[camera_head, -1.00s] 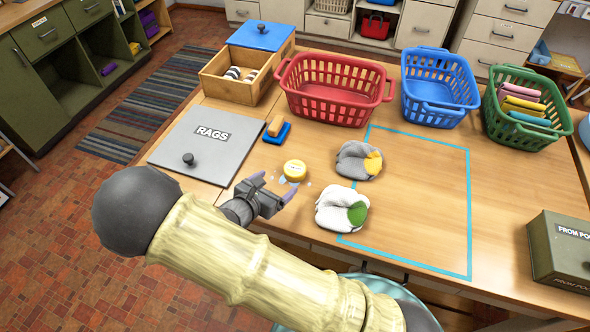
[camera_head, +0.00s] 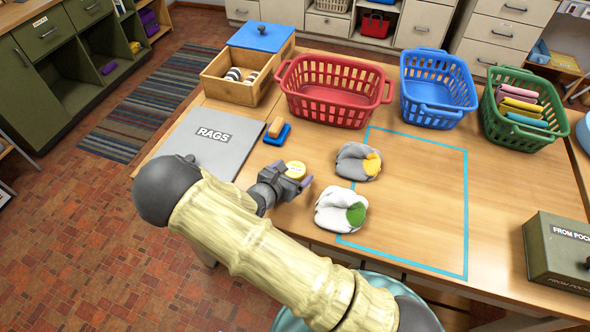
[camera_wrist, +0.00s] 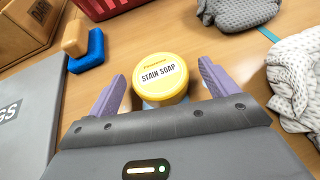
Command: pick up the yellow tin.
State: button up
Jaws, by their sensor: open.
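The yellow tin (camera_head: 295,169) stands on the wooden table. In the wrist view the tin (camera_wrist: 160,76) shows a round yellow lid with a "STAIN SOAP" label. My gripper (camera_head: 289,177) is at the tin. In the wrist view my gripper (camera_wrist: 161,84) is open, with one purple finger on each side of the tin and a visible gap on both sides. The lower part of the tin is mostly hidden behind the lid and the gripper body.
A blue block with an orange-tan top (camera_head: 277,131) lies behind the tin. The grey RAGS lid (camera_head: 215,152) is to the left. A grey bundle (camera_head: 357,162) and a white bundle (camera_head: 333,210) lie to the right. The red basket (camera_head: 333,112) stands farther back. The blue-outlined area (camera_head: 425,205) is mostly bare.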

aim_at(295, 169)
jog(key=shift+x, duration=0.85)
jog(key=c, duration=1.1)
notch_tip(295, 169, up, 10)
jog(key=shift+b, duration=0.45)
